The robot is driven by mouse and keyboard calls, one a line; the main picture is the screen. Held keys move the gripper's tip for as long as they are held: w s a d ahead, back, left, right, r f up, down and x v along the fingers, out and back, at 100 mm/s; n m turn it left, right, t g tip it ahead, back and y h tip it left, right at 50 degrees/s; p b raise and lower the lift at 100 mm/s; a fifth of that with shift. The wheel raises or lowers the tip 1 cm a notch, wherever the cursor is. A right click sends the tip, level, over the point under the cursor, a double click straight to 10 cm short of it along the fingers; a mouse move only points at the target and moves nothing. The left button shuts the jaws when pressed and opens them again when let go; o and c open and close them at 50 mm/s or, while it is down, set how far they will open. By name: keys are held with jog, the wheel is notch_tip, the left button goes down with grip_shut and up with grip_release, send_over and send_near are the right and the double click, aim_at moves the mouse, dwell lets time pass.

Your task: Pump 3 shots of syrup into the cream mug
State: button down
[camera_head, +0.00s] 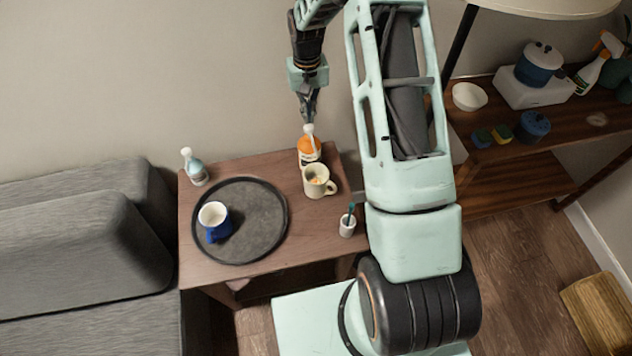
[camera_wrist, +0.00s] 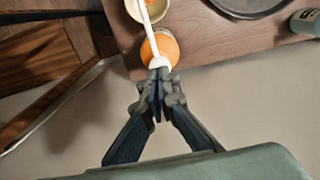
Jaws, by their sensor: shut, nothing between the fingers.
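The cream mug (camera_head: 317,181) stands upright on the small wooden table, with some orange-brown content showing inside. Directly behind it stands an orange syrup bottle (camera_head: 309,148) with a white pump top. In the wrist view the bottle (camera_wrist: 165,47) is seen from above, its white spout reaching over the cream mug (camera_wrist: 133,8), which is cut off by the top edge. My gripper (camera_head: 307,118) is shut and empty, pointing down at the pump head. In the wrist view the fingertips (camera_wrist: 158,75) are right at the pump head; whether they touch it I cannot tell.
A dark round tray (camera_head: 262,240) holds a blue-and-white mug (camera_head: 213,220). A pale blue bottle (camera_head: 194,168) stands at the table's back left corner. A small white cup with a toothbrush-like item (camera_head: 347,226) stands at the right edge. A wooden shelf (camera_head: 520,160) is at the right.

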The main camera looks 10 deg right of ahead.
notch_tip(320, 180, up, 5)
jog(key=shift+r+p, duration=0.2)
jog(key=shift+p, duration=1)
